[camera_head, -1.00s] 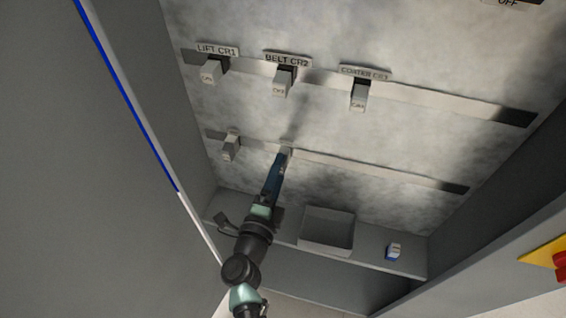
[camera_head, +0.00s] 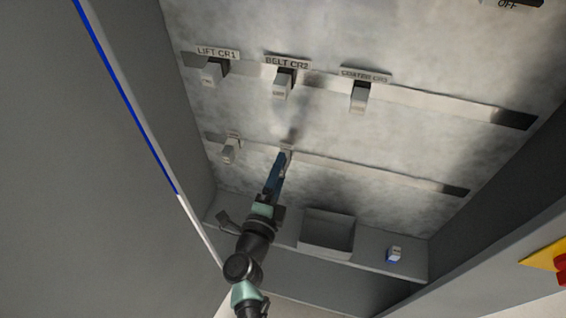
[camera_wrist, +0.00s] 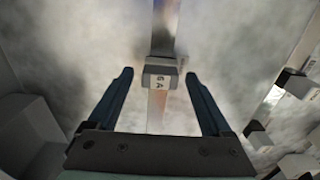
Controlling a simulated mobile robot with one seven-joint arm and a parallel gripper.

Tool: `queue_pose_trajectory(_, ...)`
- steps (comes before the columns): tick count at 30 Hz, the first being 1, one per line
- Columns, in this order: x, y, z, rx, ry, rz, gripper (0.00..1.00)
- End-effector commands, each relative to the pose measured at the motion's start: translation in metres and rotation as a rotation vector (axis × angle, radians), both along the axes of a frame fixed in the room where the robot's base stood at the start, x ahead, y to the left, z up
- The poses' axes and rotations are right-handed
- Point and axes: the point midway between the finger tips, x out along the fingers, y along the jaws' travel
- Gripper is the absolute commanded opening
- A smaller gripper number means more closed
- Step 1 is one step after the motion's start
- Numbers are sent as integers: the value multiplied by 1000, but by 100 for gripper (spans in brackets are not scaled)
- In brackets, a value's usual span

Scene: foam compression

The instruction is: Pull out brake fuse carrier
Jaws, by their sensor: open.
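A small light grey fuse carrier (camera_wrist: 160,77) marked "6A" sits on the metal rail in the wrist view, between my two blue finger tips. My gripper (camera_wrist: 158,74) is open, with one finger on each side of the carrier and a gap on both sides. In the head view, my gripper (camera_head: 283,157) reaches up to the lower rail, right of another carrier (camera_head: 231,149). There the carrier at my fingers is mostly hidden. I cannot read a label naming the brake.
The upper rail holds three labelled units: LIFT CR1 (camera_head: 212,72), BELT CR2 (camera_head: 283,83) and CR3 (camera_head: 360,94). Cabinet walls stand on both sides.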

Motion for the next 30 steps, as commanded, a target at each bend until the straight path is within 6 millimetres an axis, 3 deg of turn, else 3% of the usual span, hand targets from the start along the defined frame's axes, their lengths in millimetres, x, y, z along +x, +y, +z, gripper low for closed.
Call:
queue_pose_trajectory(18, 0, 0, 0, 1, 0, 0, 82)
queue_pose_trajectory(30, 0, 0, 0, 1, 0, 0, 10)
